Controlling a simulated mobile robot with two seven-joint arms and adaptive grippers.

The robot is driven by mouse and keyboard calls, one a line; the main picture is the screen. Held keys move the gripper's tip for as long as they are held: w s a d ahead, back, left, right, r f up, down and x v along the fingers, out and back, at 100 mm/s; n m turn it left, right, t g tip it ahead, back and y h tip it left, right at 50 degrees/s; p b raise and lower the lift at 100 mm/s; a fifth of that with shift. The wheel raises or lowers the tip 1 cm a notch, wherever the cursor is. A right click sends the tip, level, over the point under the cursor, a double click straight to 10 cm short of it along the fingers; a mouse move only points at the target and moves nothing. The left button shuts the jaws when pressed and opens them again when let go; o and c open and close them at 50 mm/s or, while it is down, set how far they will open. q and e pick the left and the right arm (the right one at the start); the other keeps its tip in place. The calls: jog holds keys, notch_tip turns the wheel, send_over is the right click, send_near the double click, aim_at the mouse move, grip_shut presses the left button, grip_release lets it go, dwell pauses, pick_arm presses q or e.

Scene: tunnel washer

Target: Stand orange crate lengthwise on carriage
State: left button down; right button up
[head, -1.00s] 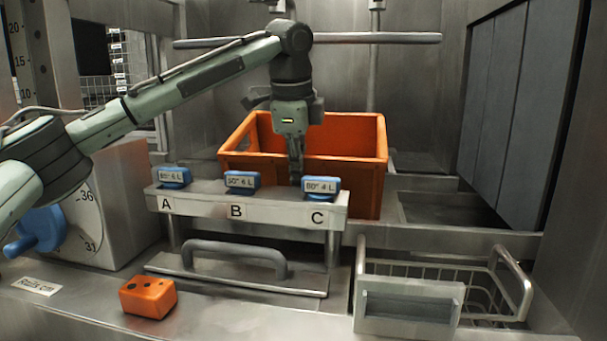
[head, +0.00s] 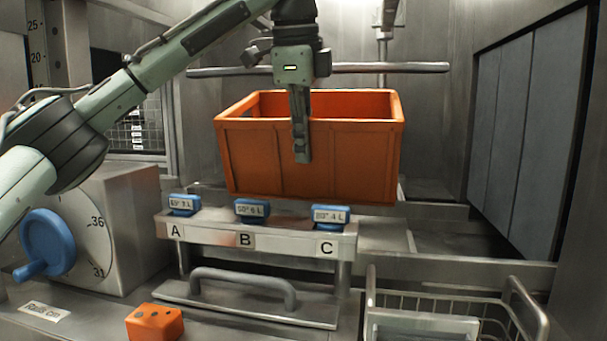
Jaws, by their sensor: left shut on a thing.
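The orange crate (head: 255,165) hangs upright behind the lettered rack, its long side facing me and its open top up. My left gripper (head: 302,150) is shut on the near wall of the orange crate, with one finger showing on the outside of that wall. The crate's underside appears raised just above the metal ledge behind the rack. The carriage cannot be told apart clearly from the metal rails and ledges behind and right of the crate. My right gripper is not in view.
A rack (head: 285,240) with blue tags over A, B and C stands in front of the crate. A blue-handled dial (head: 75,250) is at left. An orange block (head: 155,323) and a wire basket (head: 450,305) are in front. A horizontal bar (head: 425,68) crosses behind.

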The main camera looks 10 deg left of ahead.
aim_at(279, 167)
pick_arm(q)
notch_tip(279, 167, up, 3)
jog(key=shift+r, duration=0.1)
jog(key=a+f+g, duration=0.1)
jog(key=f, duration=0.1)
jog(key=w+a+f+g, duration=0.1)
jog(key=a+f, duration=0.1)
jog(key=f, duration=0.1)
jog(key=a+f+g, duration=0.1)
jog(key=f, duration=0.2)
jog(key=shift+w+a, duration=0.3)
jog(key=shift+w, duration=0.05)
jog(key=shift+f, duration=2.85)
jog(key=c, duration=1.6)
grip_release()
